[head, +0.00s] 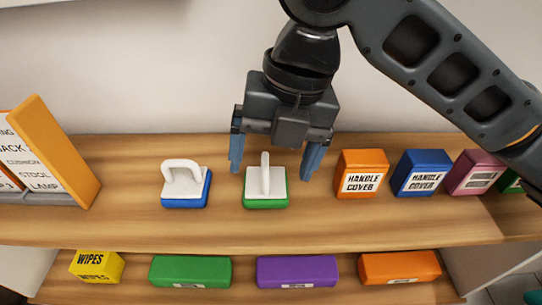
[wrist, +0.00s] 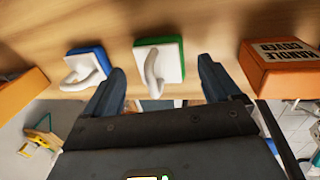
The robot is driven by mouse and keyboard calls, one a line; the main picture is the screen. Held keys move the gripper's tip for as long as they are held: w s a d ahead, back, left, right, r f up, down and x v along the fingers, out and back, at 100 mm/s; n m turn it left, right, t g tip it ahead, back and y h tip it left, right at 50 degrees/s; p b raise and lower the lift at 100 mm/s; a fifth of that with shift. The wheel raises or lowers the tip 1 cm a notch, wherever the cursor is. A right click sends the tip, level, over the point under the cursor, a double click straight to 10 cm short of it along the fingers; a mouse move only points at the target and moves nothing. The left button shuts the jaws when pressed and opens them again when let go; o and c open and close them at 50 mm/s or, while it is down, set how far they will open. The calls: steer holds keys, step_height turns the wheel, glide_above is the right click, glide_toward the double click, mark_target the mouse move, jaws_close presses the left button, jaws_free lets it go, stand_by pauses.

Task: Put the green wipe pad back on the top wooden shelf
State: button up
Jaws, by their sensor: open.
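The green wipe pad (head: 265,203), with a white top and an upright white loop handle, sits on the top wooden shelf (head: 330,225). It also shows in the wrist view (wrist: 172,62), just beyond and between my fingertips. My gripper (head: 272,165) is open and empty.
A blue pad with a white handle (head: 185,187) sits left of the green one. An orange handle cover box (head: 361,173) stands close to the right, then a blue box (head: 421,173) and a pink box (head: 472,173). A sign holder (head: 60,150) is far left. Several coloured boxes fill the lower shelf.

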mark_target(286, 180)
step_height(286, 180, up, 10)
steer(key=d+p, duration=0.1)
steer(key=p, duration=0.5)
steer(key=shift+d+f, duration=0.15)
steer(key=shift+d, duration=0.25)
